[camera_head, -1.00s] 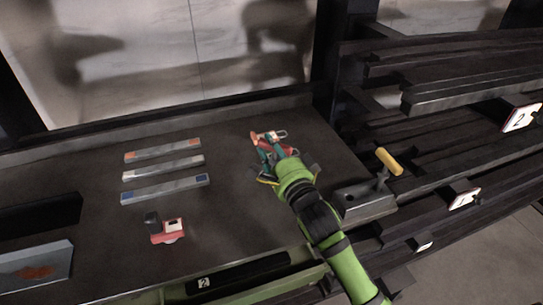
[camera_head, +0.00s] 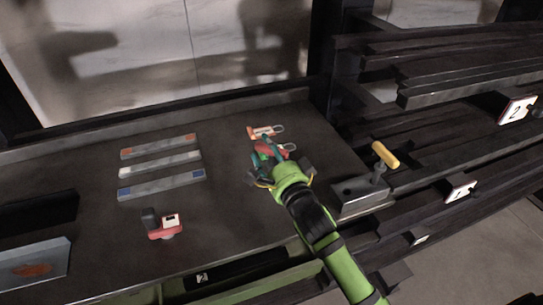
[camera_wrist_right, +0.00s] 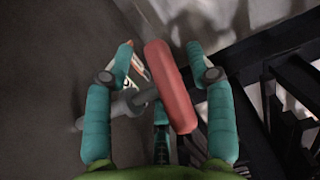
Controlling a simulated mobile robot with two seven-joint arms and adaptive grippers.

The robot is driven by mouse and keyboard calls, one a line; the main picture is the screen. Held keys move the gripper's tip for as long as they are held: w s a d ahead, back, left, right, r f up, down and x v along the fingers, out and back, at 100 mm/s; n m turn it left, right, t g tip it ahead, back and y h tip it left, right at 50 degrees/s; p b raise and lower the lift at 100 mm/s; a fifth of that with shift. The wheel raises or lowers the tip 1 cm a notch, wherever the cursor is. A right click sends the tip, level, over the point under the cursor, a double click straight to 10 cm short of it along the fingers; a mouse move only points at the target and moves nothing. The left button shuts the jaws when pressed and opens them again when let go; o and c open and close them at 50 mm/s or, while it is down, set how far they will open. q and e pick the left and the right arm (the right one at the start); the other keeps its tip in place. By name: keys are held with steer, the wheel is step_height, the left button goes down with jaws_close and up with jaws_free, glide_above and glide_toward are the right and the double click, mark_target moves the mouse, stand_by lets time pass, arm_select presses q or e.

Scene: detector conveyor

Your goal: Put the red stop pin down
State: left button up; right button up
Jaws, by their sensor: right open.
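The red stop pin (camera_head: 276,150) is at the fingers of my right gripper (camera_head: 266,168), over the right part of the dark table. In the right wrist view its red handle (camera_wrist_right: 168,84) and grey shaft lie between the spread teal fingers of the gripper (camera_wrist_right: 160,60). The fingers are open, with a gap beside the handle. I cannot tell whether the pin rests fully on the table. My left gripper is not in view.
Three grey bars with orange, white and blue marks (camera_head: 160,168) lie to the left. A red and black device (camera_head: 163,224) sits in front of them. A yellow-handled lever on a grey block (camera_head: 362,192) stands right of my arm. Dark racks (camera_head: 450,90) fill the right side.

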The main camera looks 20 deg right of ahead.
steer(key=s+d+b, duration=0.1)
steer(key=s+b, duration=0.1)
steer(key=s, duration=1)
steer(key=shift+d, duration=0.2)
